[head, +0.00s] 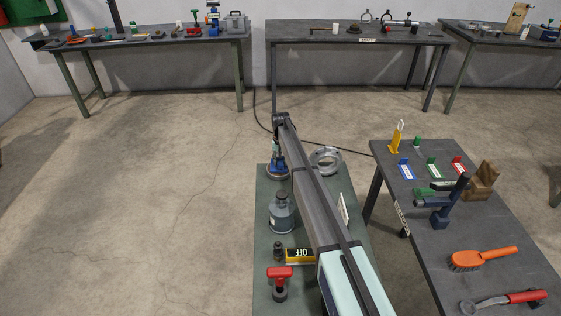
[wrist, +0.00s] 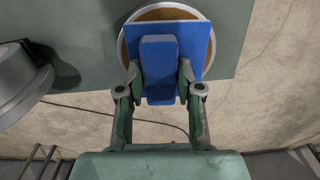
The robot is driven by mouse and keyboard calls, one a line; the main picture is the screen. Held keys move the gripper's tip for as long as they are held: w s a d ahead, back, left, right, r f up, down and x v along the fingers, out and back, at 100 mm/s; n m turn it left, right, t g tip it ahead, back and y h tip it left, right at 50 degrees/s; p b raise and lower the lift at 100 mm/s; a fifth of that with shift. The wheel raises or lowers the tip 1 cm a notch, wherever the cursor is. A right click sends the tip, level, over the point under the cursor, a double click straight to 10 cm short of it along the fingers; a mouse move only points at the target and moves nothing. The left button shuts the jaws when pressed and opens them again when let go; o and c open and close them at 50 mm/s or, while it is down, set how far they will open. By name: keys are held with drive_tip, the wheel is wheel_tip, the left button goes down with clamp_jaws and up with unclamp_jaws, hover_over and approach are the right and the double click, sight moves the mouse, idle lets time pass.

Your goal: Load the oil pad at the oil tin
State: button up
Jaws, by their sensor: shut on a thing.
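A blue oil pad (wrist: 188,32), a square plate with an upright blue grip block, is held by my gripper (wrist: 159,88). The two fingers close on the block from both sides. The pad lies over the round oil tin (wrist: 124,54), covering most of its orange-brown inside; part of the tin's pale rim shows around it. I cannot tell whether the pad touches the bottom. In the head view the pad (head: 277,163) and tin are small at the far left end of the green table, partly hidden by my arm.
A grey metal ring housing (head: 326,158) stands close to the tin; it also shows in the wrist view (wrist: 15,85). Nearer on the green table are a grey can (head: 281,215), a yellow-black OFF block (head: 300,255) and a red-handled tool (head: 280,275). A grey tool table stands right.

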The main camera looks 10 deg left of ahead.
sight(280, 160)
drive_tip(key=shift+f, duration=0.55)
idle(0.5)
drive_tip(key=shift+r, duration=0.1)
idle(0.5)
drive_tip(key=shift+r+p, duration=0.95)
drive_tip(key=shift+r, duration=2.45)
